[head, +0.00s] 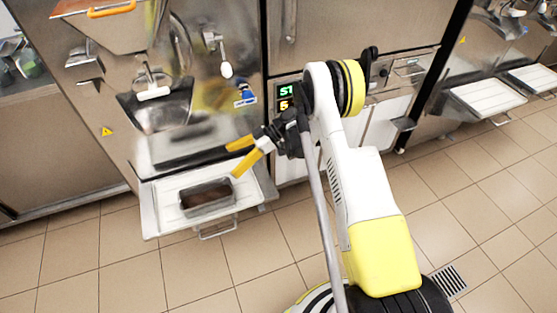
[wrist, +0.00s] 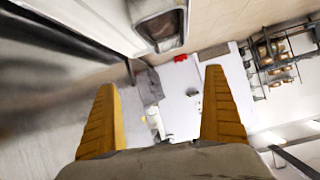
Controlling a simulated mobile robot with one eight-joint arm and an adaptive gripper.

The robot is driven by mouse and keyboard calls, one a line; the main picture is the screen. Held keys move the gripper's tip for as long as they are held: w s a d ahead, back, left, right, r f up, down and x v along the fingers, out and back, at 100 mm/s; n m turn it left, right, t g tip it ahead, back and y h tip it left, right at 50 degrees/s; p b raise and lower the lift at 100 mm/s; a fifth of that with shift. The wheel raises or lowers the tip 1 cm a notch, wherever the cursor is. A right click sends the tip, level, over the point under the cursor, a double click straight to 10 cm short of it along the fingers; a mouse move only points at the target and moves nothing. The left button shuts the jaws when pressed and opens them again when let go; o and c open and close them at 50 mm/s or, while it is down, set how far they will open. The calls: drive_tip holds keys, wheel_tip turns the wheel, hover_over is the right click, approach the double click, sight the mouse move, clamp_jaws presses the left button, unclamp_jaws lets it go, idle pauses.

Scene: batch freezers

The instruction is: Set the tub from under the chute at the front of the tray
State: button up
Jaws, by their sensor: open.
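The tub (head: 190,212), a small metal pan with a dark brown inside, stands upright on the light tray (head: 157,212). It is near the tray's front edge, clear of the chute (head: 158,108) above and behind it. My gripper (head: 232,161) is open and empty, with its yellow fingers pointing left, just above and behind the tub's right end. In the wrist view my gripper (wrist: 160,78) shows its two fingers apart with nothing between them. One end of the tub (wrist: 168,42) shows at the top edge there, beyond the fingertips; the rest is out of frame.
The steel freezer (head: 110,150) front rises behind the tray. A wire handle (head: 217,232) sticks out at the tray's front. A lit display (head: 286,92) is behind my arm. Another tray (head: 490,96) hangs at the right. The tiled floor (head: 80,270) in front is clear.

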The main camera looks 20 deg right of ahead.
drive_tip(key=s+r+m+t+h, duration=0.1)
drive_tip(key=s+r+m+h, duration=0.25)
drive_tip(key=r, duration=0.75)
drive_tip(key=s+r+m+t+h, duration=0.1)
drive_tip(key=s+r+m+h, duration=0.25)
drive_tip(key=r, duration=0.75)
drive_tip(key=s+d+r+m+t+h, duration=0.1)
drive_tip(key=s+d+r+m, duration=0.1)
drive_tip(key=s, duration=0.5)
drive_tip(key=s+d+r+m+t+h, duration=0.1)
drive_tip(key=s+d+r+m+h, duration=0.1)
drive_tip(key=s, duration=0.5)
drive_tip(key=s+d+r+m+t+h, duration=0.2)
drive_tip(key=s+d+m, duration=0.1)
drive_tip(key=s, duration=0.5)
drive_tip(key=shift+r+m, duration=0.25)
drive_tip(key=shift+m, duration=0.55)
